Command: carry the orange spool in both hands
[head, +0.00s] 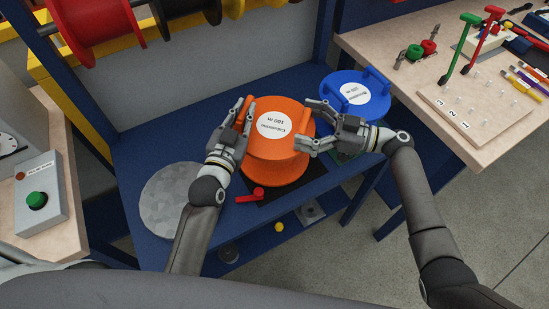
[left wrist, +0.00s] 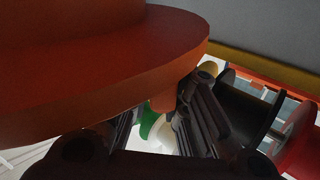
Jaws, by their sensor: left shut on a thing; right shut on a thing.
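The orange spool (head: 276,149) has a white round label on its top face and is in front of me over the blue shelf. My left gripper (head: 246,114) is shut on a handle at the spool's left side. My right gripper (head: 309,124) is shut on the handle at its right side; the fingers partly hide that handle. In the left wrist view the spool's flange (left wrist: 90,75) fills the upper left, and the left gripper's fingers (left wrist: 165,112) are around an orange peg below it. I cannot tell whether the spool's underside touches the shelf.
A blue spool (head: 342,101) stands just right of the orange one. A grey round disc (head: 172,200) and a small red part (head: 252,195) lie on the blue shelf (head: 140,150). A wooden workbench (head: 440,60) is at right, a grey button box (head: 40,200) at left.

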